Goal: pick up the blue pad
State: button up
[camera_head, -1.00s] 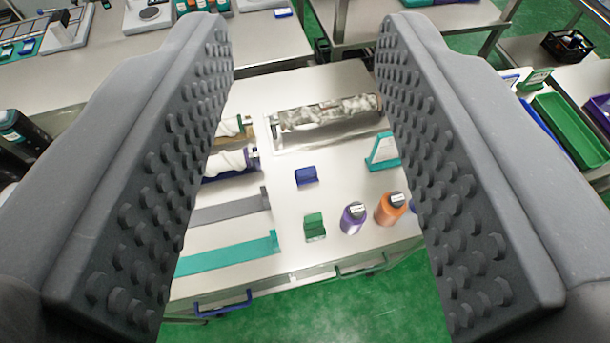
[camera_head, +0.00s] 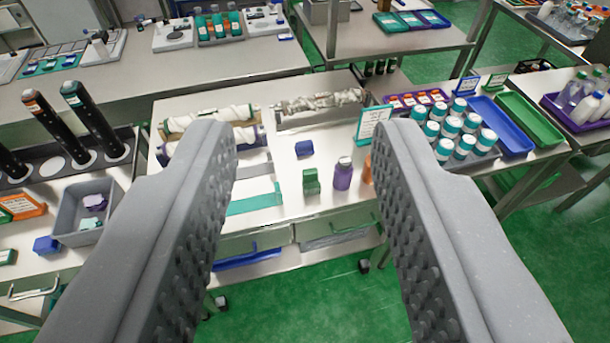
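A small blue pad (camera_head: 304,149) sits on the light table top, between the two fingers in the picture and farther away than they are. A second blue block (camera_head: 46,245) lies at the far left beside a grey bin. My gripper (camera_head: 310,165) is wide open and empty, with knobbed inner faces. It is apart from the pad, back from the table and above it. A green pad (camera_head: 311,182) stands just in front of the blue one.
A purple bottle (camera_head: 343,174) and a partly hidden orange bottle (camera_head: 368,170) stand right of the pads. A teal-framed sign (camera_head: 373,122) is behind them. White jars (camera_head: 447,127) stand right. A grey bin (camera_head: 82,216) and black cylinders (camera_head: 95,118) are left. Green floor lies in front.

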aim_at(304, 147)
jog(key=u, duration=0.7)
jog(key=k, duration=0.1)
jog(key=z, duration=1.45)
jog(key=i, duration=2.2)
jog(key=u, duration=0.75)
